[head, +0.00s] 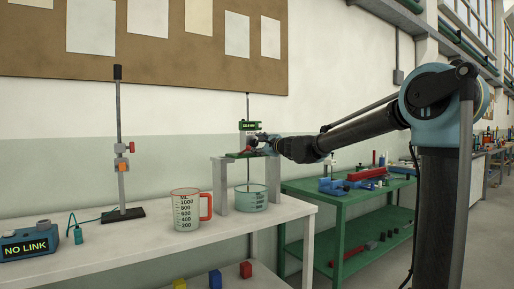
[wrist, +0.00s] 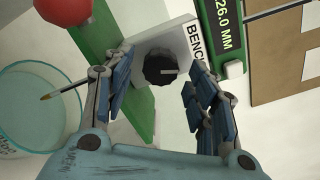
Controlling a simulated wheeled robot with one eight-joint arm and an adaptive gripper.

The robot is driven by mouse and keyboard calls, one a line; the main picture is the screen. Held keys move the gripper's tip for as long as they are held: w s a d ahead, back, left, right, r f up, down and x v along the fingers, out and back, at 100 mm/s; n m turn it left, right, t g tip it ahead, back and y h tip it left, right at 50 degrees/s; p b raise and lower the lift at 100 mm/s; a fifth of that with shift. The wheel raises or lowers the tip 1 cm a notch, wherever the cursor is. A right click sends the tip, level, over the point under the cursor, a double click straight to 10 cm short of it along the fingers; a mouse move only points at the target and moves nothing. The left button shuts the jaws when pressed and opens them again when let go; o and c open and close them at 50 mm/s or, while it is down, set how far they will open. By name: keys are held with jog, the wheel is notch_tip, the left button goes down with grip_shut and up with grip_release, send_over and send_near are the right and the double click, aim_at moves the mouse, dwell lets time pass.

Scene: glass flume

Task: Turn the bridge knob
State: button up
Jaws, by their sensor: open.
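The bridge knob (wrist: 158,70) is a dark, ridged round knob on a pale grey block in the wrist view. My gripper (wrist: 158,92) is open, with one blue-padded finger on each side of the knob in that view. I cannot tell whether either finger touches it. In the head view my gripper (head: 262,144) reaches the top of the grey bridge (head: 221,186), and the knob cannot be made out there. A green display (wrist: 222,28) beside the block reads 26.0 MM.
A glass bowl (head: 251,199) stands under the bridge. A measuring jug (head: 186,211), a rod stand (head: 121,150) and a NO LINK box (head: 28,243) stand left on the white bench.

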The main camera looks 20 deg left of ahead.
jog(key=shift+w+a, duration=0.5)
jog(key=shift+a, duration=0.05)
jog(key=c, duration=1)
jog(key=shift+c, duration=0.2)
jog(key=shift+n, duration=0.4)
jog(key=o, duration=1)
jog(key=shift+o, duration=0.2)
